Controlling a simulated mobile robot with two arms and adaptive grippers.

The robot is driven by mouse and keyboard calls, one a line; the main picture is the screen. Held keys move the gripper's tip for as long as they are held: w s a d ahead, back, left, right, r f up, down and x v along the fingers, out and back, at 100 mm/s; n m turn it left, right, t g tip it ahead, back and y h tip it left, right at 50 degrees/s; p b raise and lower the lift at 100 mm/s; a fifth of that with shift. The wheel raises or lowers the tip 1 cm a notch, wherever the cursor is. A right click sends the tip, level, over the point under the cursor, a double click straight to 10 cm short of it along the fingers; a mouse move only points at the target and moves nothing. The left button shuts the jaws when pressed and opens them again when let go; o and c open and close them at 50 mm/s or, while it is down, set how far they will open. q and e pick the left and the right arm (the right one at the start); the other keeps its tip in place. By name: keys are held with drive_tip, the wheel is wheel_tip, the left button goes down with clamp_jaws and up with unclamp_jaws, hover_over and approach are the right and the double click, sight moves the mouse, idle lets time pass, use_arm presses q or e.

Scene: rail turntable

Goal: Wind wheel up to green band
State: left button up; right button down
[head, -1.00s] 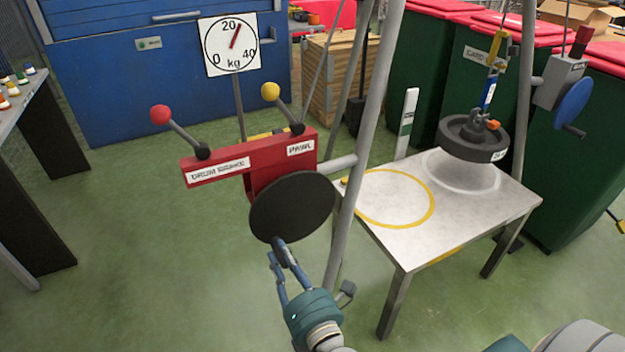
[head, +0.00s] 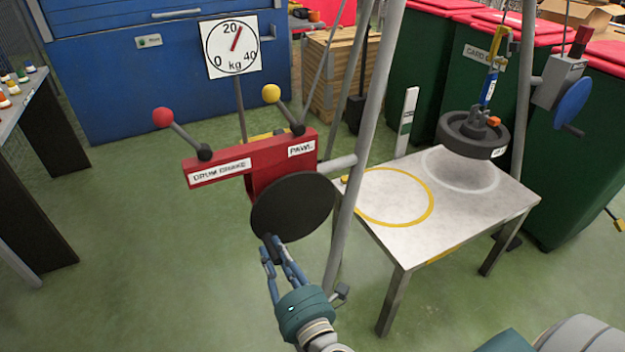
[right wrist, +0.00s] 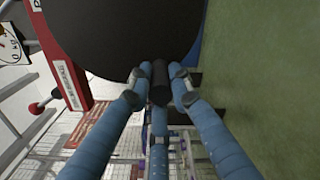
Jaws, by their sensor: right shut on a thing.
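The wheel, a thick dark disc (head: 462,140), hangs from a hook above the white ring on the right of the white table (head: 385,243). A white post with a green band (head: 404,128) stands behind the table, left of the wheel. A black round crank disc (head: 293,206) sits on the red winch housing (head: 235,163). My right gripper (head: 271,248) is shut on the crank's dark handle, near the disc's lower edge. In the right wrist view the handle (right wrist: 160,82) stands between the fingertips. My left gripper is not in view.
A red-knobbed drum brake lever (head: 164,117) and a yellow-knobbed pawl lever (head: 272,94) rise from the housing. A grey frame leg (head: 362,150) stands right of the crank disc. The dial (head: 231,45) reads slightly above 20. Green floor is open at left.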

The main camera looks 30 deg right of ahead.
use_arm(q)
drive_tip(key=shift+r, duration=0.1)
use_arm(e)
drive_tip(key=shift+w+a+r, duration=0.15)
drive_tip(key=shift+a+r, duration=0.2)
drive_tip(key=shift+r, duration=0.5)
drive_tip(key=shift+a+r+m+p, duration=0.25)
drive_tip(key=shift+r+m+p, duration=0.15)
drive_tip(key=shift+m, duration=0.2)
drive_tip(key=c, duration=1.4)
unclamp_jaws()
drive_tip(key=shift+f, duration=0.15)
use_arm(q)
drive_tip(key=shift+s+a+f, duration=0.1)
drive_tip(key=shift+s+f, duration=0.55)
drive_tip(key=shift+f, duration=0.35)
use_arm(e)
drive_tip(key=shift+o, duration=0.2)
drive_tip(key=shift+f, duration=0.1)
drive_tip(key=shift+d+f, duration=0.1)
